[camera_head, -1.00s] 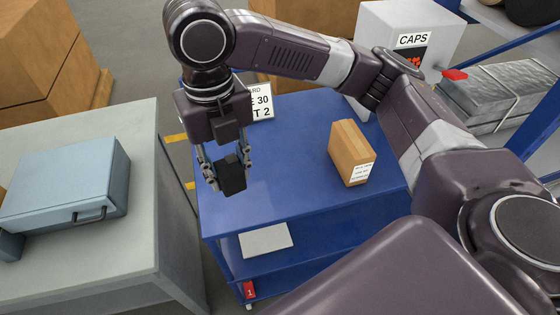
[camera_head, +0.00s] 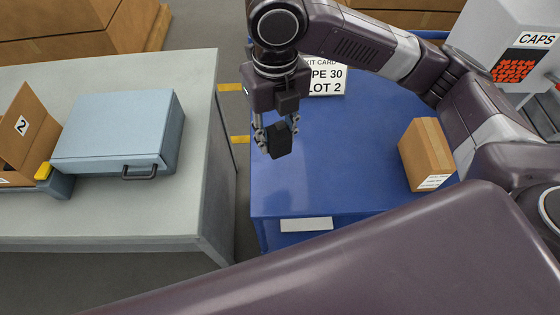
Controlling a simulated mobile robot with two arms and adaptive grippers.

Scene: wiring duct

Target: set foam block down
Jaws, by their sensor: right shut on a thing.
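A small black foam block (camera_head: 279,142) hangs between the fingers of my right gripper (camera_head: 276,132) in the head view. The right gripper is shut on it and points down over the left part of the blue cart top (camera_head: 330,180). The block appears to be above the surface; the exact gap cannot be told. My left gripper does not show.
A cardboard box (camera_head: 426,154) stands on the cart's right side. A kit card (camera_head: 326,78) stands at its back. A grey table (camera_head: 190,200) at left holds a light blue case (camera_head: 118,130) and an open carton (camera_head: 25,130). A caps dispenser (camera_head: 510,45) is at back right.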

